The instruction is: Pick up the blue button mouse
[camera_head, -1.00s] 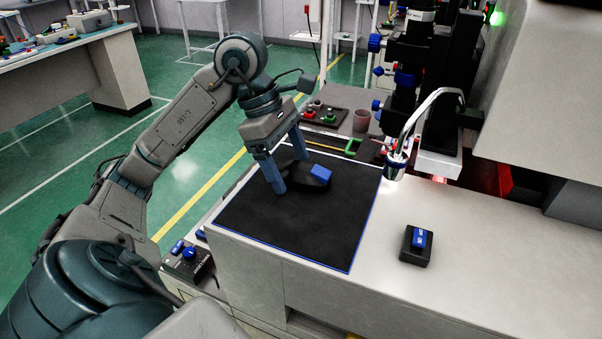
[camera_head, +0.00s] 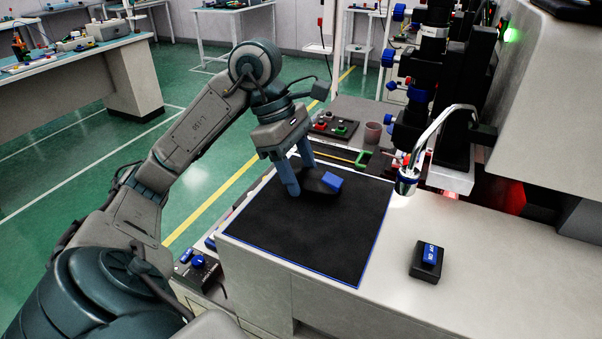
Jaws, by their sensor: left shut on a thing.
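The blue button mouse (camera_head: 332,182) is a black mouse with a blue button, at the upper part of the black mat (camera_head: 300,230). My left gripper (camera_head: 303,182) is over the mat with its blue fingers pointing down, shut on the mouse's black body. The fingers hide part of the mouse. Whether the mouse is touching the mat or slightly above it, I cannot tell. My right gripper is not in view.
A small black box with a blue top (camera_head: 428,260) sits on the white worktop at right. A lamp head (camera_head: 406,182) hangs at the mat's right edge. A button box (camera_head: 334,127) and a cup (camera_head: 372,133) stand behind. The mat's front is clear.

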